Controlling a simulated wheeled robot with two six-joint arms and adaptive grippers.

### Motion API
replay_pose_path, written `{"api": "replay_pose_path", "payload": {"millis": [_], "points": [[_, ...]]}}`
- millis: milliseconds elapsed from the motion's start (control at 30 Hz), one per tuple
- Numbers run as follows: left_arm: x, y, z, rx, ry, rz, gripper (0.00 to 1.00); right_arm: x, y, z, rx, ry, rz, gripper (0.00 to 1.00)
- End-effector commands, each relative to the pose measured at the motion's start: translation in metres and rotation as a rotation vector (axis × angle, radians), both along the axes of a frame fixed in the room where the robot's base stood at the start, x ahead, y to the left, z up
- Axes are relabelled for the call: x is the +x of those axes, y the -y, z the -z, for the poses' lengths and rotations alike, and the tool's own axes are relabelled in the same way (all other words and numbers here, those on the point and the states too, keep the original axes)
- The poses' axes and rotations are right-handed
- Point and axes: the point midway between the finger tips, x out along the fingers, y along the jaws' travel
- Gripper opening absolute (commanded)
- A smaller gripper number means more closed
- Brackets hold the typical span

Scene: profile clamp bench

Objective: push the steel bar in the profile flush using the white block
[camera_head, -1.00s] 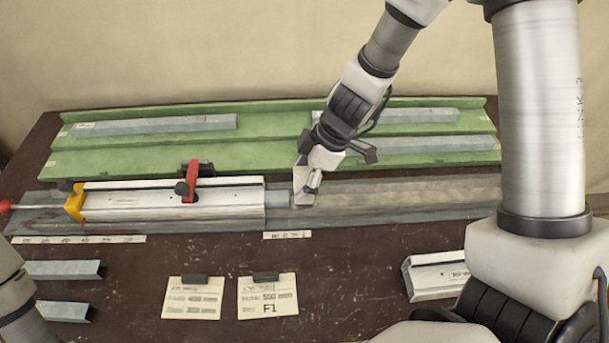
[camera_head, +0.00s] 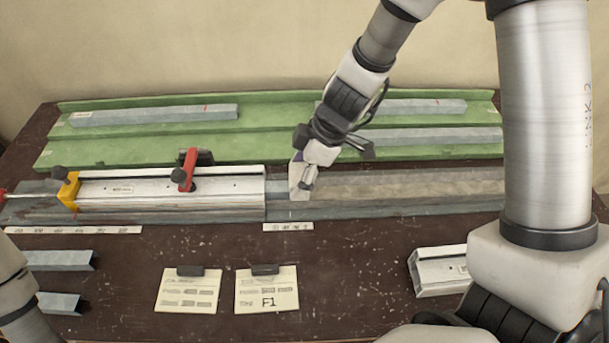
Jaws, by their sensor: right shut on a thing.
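The white profile (camera_head: 225,187) lies along the grey rail at the left, held by a red-handled clamp (camera_head: 184,170), with a yellow clamp piece (camera_head: 69,191) at its left end. A short length of the grey steel bar (camera_head: 277,186) sticks out of the profile's right end. My right gripper (camera_head: 306,180) is shut on the white block (camera_head: 296,177), which is held upright over the rail at the bar's right end. I cannot tell whether block and bar touch. My left gripper is out of view; only part of my left arm shows at the lower left.
A green rack (camera_head: 270,150) with several grey bars stands behind. The rail (camera_head: 420,205) is clear right of the block. Two cards (camera_head: 187,291) (camera_head: 266,291), short grey channels (camera_head: 60,260) and a white profile piece (camera_head: 437,271) lie in front.

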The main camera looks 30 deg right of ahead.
Motion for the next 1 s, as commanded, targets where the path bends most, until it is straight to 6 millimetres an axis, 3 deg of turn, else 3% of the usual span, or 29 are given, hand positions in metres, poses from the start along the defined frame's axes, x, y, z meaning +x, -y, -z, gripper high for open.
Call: {"api": "replay_pose_path", "payload": {"millis": [1000], "points": [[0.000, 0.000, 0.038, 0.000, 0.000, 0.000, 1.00, 0.018, -0.036, 0.001, -0.001, 0.001, -0.001, 0.33]]}}
